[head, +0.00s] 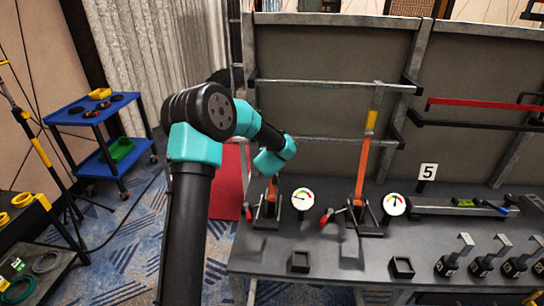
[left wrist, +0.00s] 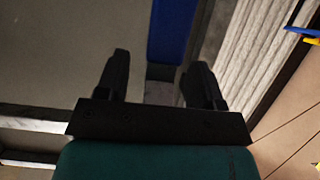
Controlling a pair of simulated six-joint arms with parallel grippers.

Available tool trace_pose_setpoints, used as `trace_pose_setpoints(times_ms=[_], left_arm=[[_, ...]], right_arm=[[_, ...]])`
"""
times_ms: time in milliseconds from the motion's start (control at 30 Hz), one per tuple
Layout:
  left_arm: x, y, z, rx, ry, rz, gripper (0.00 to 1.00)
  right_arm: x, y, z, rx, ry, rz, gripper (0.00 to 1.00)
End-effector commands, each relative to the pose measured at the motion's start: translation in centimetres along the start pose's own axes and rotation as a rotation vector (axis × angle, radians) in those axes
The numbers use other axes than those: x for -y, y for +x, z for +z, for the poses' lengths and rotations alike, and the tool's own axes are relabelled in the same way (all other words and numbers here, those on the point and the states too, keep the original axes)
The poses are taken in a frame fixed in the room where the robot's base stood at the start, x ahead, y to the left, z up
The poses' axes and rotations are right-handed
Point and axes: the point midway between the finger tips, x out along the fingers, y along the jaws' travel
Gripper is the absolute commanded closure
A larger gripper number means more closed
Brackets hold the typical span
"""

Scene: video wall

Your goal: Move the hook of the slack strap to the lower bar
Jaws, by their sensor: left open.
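An orange strap (head: 361,170) rises from its ratchet on the bench to the upper bar (head: 320,84), with a yellow section near its top. A second orange strap (head: 271,190) shows only low down, by the left gauge (head: 302,199); my left arm hides its upper part and hook. The grey lower bar (head: 330,138) runs below the upper bar in the same bay. My left gripper's fingers are hidden behind its wrist in the head view. My right gripper is not in view.
A right gauge (head: 394,204) stands beside the right ratchet. Small black blocks and several numbered hooked stands (head: 485,258) line the front of the bench (head: 340,275). A red bar (head: 485,103) spans the right bay. A blue cart (head: 92,108) stands left.

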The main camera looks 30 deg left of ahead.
Motion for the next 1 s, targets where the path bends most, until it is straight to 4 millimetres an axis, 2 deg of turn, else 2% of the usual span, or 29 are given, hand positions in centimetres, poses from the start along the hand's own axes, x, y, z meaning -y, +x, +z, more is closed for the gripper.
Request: trace_pose_setpoints(times_ms=[267,800,1000], left_arm=[[0.0,-3.3,-0.1,-0.002,0.000,0.001,0.39],[-0.1,-13.7,-0.1,-0.003,0.001,0.002,0.39],[0.0,-16.4,-0.1,-0.002,0.000,0.001,0.39]], right_arm=[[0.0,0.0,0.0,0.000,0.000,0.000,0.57],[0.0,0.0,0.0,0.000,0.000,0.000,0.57],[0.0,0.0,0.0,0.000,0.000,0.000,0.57]])
